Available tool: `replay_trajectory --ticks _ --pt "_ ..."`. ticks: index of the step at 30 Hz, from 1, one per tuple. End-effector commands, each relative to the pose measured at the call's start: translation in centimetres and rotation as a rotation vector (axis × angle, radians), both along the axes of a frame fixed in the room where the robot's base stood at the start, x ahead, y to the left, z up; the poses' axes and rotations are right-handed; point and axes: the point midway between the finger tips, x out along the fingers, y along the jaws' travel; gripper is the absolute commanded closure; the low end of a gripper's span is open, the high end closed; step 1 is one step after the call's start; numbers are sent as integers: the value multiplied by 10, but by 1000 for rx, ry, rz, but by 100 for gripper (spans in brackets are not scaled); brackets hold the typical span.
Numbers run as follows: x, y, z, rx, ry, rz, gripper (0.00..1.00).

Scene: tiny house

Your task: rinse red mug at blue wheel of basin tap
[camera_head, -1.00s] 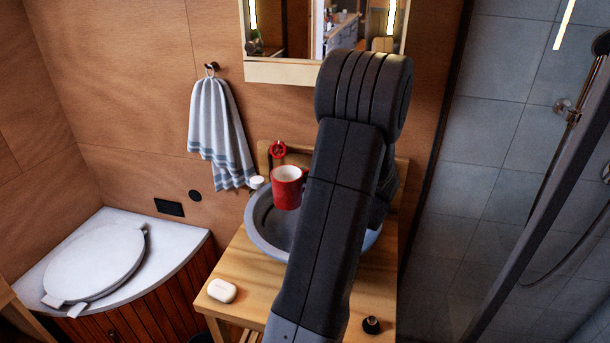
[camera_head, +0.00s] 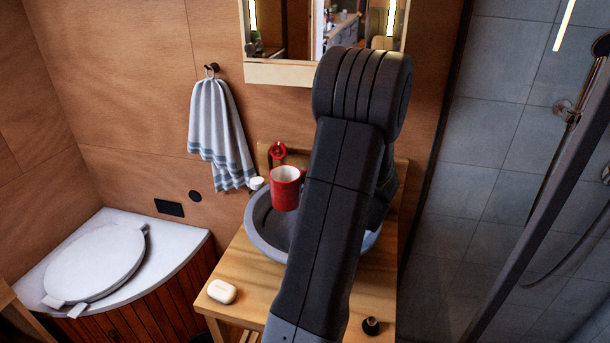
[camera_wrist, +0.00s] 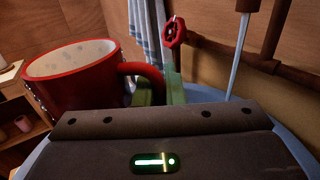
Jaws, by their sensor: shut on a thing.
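The red mug (camera_head: 285,188) with a pale inside is held roughly upright above the left part of the grey-blue basin (camera_head: 254,223). In the wrist view the mug (camera_wrist: 85,85) is at the left, its handle at my gripper's greenish fingers (camera_wrist: 158,94). My gripper is shut on the mug; my arm hides it in the head view. A red tap wheel (camera_head: 277,151) is on the wall behind the mug, and also shows in the wrist view (camera_wrist: 174,32). A thin pale-blue stream (camera_wrist: 238,60) runs down from a dark spout (camera_wrist: 248,5), right of the mug. No blue wheel shows.
A wooden counter (camera_head: 250,262) carries the basin, a white soap (camera_head: 222,292) and a small dark bottle (camera_head: 371,325). A towel (camera_head: 216,135) hangs on the left wall. A mirror cabinet (camera_head: 275,74) is above; a glass shower edge (camera_head: 525,200) is right.

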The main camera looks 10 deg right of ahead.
Motion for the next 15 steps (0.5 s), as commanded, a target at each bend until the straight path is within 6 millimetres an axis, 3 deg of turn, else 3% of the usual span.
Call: replay_trajectory --ticks 15 --pt "-30 25 34 -1 -2 0 100"
